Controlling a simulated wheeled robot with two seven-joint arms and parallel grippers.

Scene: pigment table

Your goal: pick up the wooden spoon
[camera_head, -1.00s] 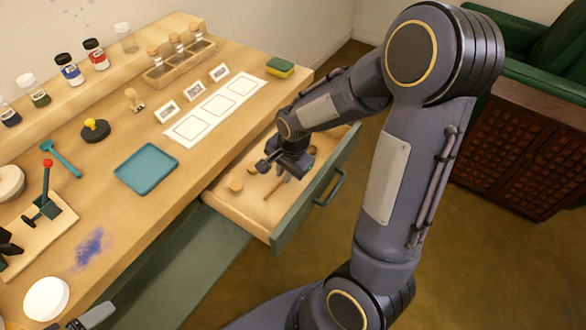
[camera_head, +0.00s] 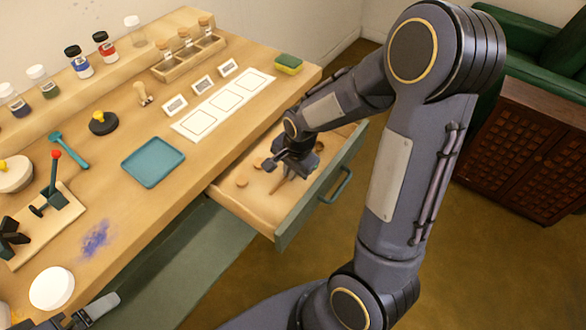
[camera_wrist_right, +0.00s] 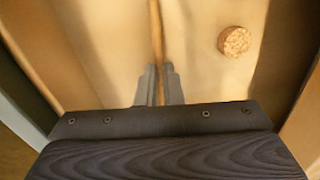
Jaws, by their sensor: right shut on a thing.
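The wooden spoon lies in the open drawer (camera_head: 255,208). Its thin handle (camera_wrist_right: 155,35) runs up the right wrist view between my right fingers, and a short piece of it (camera_head: 277,186) shows below the gripper in the head view. My right gripper (camera_head: 283,169) is low in the drawer and shut on the handle; its fingers (camera_wrist_right: 159,80) flank the handle in the wrist view. My gripper and arm hide much of the spoon in the head view. My left gripper (camera_head: 75,318) is partly seen at the bottom left edge, with its jaws unclear.
A teal tray (camera_head: 153,162) and a white card strip (camera_head: 222,104) lie on the tabletop.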

